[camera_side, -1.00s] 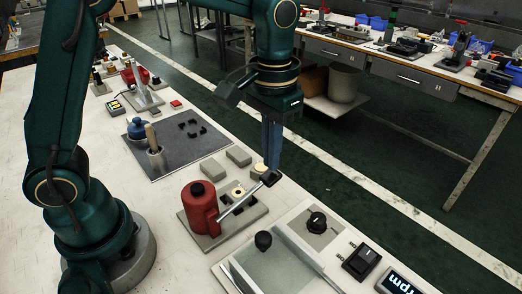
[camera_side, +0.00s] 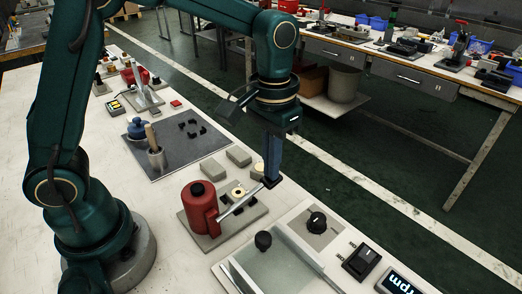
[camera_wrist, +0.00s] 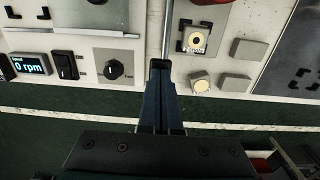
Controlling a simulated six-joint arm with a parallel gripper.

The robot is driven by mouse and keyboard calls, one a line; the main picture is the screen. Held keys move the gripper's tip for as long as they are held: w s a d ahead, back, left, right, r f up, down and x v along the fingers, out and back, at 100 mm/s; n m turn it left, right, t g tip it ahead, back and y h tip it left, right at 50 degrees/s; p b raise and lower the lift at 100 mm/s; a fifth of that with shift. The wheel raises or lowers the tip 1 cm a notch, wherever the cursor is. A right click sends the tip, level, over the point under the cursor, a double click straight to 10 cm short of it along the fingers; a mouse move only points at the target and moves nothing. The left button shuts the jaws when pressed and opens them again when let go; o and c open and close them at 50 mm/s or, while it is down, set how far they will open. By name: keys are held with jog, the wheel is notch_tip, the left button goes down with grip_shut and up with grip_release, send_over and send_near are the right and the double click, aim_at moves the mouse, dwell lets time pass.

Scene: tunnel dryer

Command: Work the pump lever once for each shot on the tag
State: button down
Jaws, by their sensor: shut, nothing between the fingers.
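The red pump (camera_side: 198,204) stands on a grey base plate (camera_side: 245,222). Its metal lever (camera_side: 238,205) slants up to the right, and my gripper hides its dark end. My gripper (camera_side: 271,182) points down with shut, empty fingers at that end, seemingly touching it from above. In the wrist view my gripper (camera_wrist: 160,66) covers the end of the lever rod (camera_wrist: 166,28). Beside the pump is a small dark-framed plate with a round cream disc (camera_wrist: 195,39), perhaps the tag; its print is too small to read.
Grey blocks (camera_side: 213,169) and a cream disc (camera_wrist: 200,83) lie behind the pump. In front are a glass-topped tray (camera_side: 278,268), a knob panel (camera_side: 317,222), a switch box (camera_side: 361,262) and an rpm display (camera_wrist: 31,65).

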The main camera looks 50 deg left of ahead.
jog(key=shift+s+f, duration=0.1)
jog(key=shift+f, duration=1.7)
jog(key=shift+r, duration=4)
jog(key=s+a+r+t, duration=0.3)
jog(key=s+a+r, duration=0.1)
jog(key=s+r, duration=0.2)
jog(key=s+f+t, duration=0.1)
jog(key=s, duration=0.1)
jog(key=s+a+f, duration=0.1)
jog(key=s, duration=0.1)
jog(key=s+f+t, duration=0.1)
jog(key=s+f, duration=0.1)
jog(key=shift+s+a+t, duration=0.15)
jog(key=shift+a+t, duration=0.15)
jog(key=shift+f, duration=0.4)
jog(key=shift+r, duration=0.1)
